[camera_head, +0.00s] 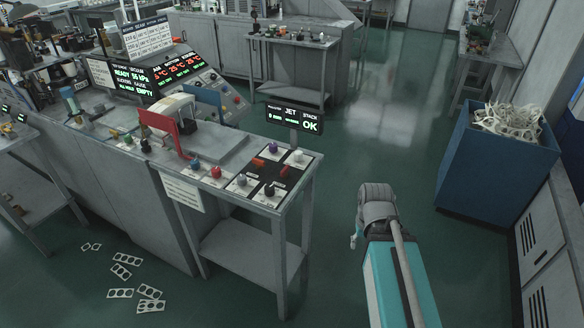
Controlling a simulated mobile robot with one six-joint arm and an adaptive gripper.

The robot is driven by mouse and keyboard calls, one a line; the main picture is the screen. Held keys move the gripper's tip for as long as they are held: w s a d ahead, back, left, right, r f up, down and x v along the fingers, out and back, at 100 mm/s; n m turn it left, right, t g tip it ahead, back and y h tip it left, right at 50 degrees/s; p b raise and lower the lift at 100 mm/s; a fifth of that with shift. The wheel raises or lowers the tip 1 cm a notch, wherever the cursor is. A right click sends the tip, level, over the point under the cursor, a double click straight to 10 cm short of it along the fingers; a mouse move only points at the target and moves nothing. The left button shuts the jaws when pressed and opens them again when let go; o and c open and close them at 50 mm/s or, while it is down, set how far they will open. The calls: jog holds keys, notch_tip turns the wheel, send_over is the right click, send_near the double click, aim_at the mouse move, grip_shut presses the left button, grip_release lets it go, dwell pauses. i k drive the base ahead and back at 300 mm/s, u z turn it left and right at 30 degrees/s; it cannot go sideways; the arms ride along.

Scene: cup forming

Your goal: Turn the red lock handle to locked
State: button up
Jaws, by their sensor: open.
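Several small red parts show on the grey machine bench, and I cannot tell for sure which is the lock handle. Whether the handle is locked is too small to tell. My arm (378,215) rises at the lower centre right, well apart from the bench. My gripper cannot be made out.
A corner stand (222,201) carries more knobs and a "JET STACK OK" display (295,118). A blue bin (494,165) of pale scrap stands at right. Punched strips (121,293) lie on the floor at lower left.

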aim_at(283, 173)
jog(key=z, duration=0.05)
jog(key=k, duration=0.85)
jog(key=u, duration=0.45)
jog(key=i, duration=1)
